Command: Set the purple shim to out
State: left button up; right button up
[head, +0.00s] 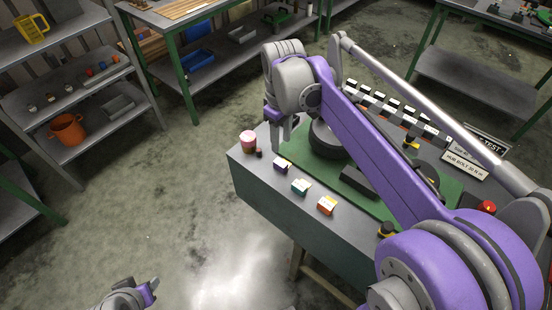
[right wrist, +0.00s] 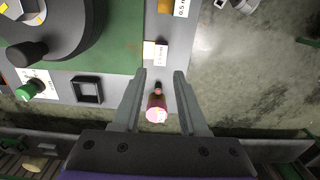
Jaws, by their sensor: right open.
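The purple shim (head: 281,164), a small block with a pale top and a white label, stands on the grey front strip of the workbench (head: 262,185) in the head view. My right gripper (head: 283,138) is open and points down just behind it. In the right wrist view a small white-labelled piece (right wrist: 160,54) lies just past the open fingertips (right wrist: 160,74); its colour does not show clearly. No shim is between the fingers. My left gripper (head: 149,291) is at the bottom left, away from the bench; its jaw gap is unclear.
A pink-topped bottle (head: 248,140) stands at the bench corner; in the right wrist view it (right wrist: 157,108) appears between the fingers, below them. Teal (head: 300,187) and orange (head: 327,205) labelled blocks stand in line with the purple one. A dark round fixture (head: 325,142) sits on the green mat.

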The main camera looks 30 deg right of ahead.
aim_at(280, 163)
notch_tip(280, 163, down, 10)
jog(key=shift+r+b, duration=0.25)
jog(key=shift+b, duration=0.05)
grip_shut()
jog(key=shift+a, duration=0.1)
dwell(1.3)
